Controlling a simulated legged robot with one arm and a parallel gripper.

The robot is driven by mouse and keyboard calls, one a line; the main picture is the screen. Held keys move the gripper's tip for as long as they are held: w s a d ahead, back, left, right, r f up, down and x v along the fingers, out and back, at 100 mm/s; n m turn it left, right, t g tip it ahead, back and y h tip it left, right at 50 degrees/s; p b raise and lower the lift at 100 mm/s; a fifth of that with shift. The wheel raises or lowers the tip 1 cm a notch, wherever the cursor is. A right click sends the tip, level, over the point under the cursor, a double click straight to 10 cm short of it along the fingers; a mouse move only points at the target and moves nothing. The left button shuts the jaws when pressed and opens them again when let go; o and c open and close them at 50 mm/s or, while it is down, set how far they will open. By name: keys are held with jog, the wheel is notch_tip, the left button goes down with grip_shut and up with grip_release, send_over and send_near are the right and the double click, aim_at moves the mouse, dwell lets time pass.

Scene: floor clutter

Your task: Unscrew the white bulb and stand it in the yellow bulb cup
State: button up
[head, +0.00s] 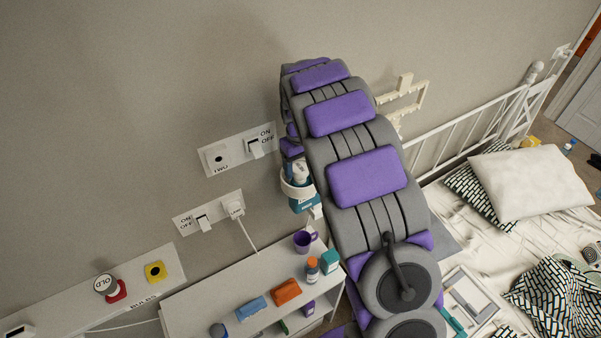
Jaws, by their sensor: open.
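The yellow bulb cup (156,271) stands on the white ledge at the lower left, with a dark opening on top. I cannot clearly identify the white bulb. A white rounded thing (299,172) shows just below my arm's end, over a white ring holder (297,189) on the wall; I cannot tell if it is the bulb. My arm arches up and bends down at the wall. My gripper (291,148) is partly visible behind the arm, at the wall just above that white thing. It is open; its fingertips are mostly hidden.
A red cup (116,292) with a white disc marked OLD stands left of the yellow cup. Switch plates (236,149) and a plug (233,207) are on the wall. A white shelf (205,300) holds a purple mug (304,240), bottles and boxes. A bed is at right.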

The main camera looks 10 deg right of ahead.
jog(key=shift+c, duration=0.5)
jog(key=shift+c, duration=1.4)
jog(key=n+b, duration=0.1)
jog(key=n, duration=0.2)
jog(key=shift+n+b, duration=0.3)
jog(key=shift+n, duration=1.2)
